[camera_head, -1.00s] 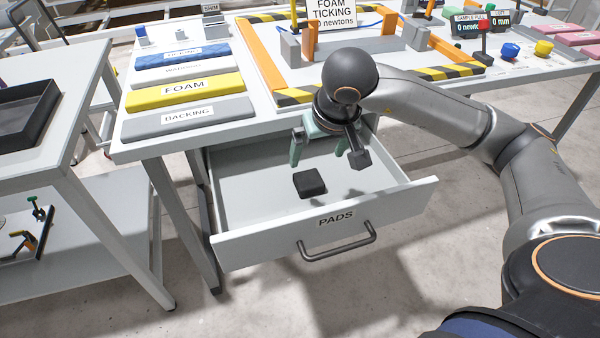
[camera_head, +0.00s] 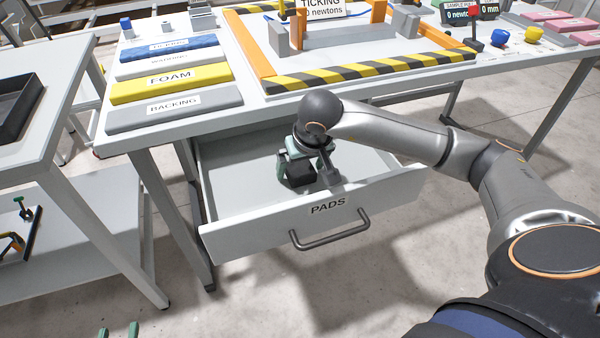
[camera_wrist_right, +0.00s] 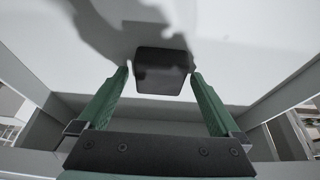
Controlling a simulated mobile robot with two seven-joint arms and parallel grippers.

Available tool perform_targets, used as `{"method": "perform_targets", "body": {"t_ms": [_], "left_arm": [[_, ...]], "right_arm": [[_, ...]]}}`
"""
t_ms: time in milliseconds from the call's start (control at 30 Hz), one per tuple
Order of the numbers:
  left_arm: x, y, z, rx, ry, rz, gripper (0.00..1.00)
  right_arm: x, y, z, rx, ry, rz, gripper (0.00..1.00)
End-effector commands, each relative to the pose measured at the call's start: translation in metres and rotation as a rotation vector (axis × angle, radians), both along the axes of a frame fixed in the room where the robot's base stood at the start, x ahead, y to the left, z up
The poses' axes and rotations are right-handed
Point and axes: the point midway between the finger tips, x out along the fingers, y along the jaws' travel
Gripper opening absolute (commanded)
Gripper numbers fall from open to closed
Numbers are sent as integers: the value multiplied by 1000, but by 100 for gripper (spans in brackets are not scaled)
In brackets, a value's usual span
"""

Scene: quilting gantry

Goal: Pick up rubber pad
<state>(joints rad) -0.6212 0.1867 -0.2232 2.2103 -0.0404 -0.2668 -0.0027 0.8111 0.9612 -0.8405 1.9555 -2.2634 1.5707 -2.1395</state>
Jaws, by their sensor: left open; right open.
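The rubber pad (camera_head: 297,178) is a small black block lying on the floor of the open drawer marked PADS (camera_head: 235,205). My right gripper (camera_head: 304,166) is down inside the drawer at the pad, partly covering it in the head view. In the right wrist view the pad (camera_wrist_right: 164,70) shows between the tips of the two green fingers of the right gripper (camera_wrist_right: 160,76). The fingers are open, with a small gap on each side of the pad. Only the green fingertips of my left gripper (camera_head: 118,332) show at the bottom left edge, apart and empty.
The drawer's front panel with its handle (camera_head: 330,232) and its side walls surround the right gripper. The table above carries several labelled slabs, including the yellow FOAM slab (camera_head: 170,83), and a striped frame (camera_head: 370,72). A side table with a black tray (camera_head: 22,115) stands left.

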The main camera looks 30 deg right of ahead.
Motion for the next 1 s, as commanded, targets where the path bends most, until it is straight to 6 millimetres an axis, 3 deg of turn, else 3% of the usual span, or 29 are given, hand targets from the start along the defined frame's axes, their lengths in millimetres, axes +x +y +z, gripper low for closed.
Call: {"method": "perform_targets", "body": {"t_ms": [233,1000], "left_arm": [[1,0,2,1,-5,0,50],[1,0,1,1,-4,0,50]], "right_arm": [[0,0,-1,0,0,0,98],[1,0,0,0,-1,0,14]]}}
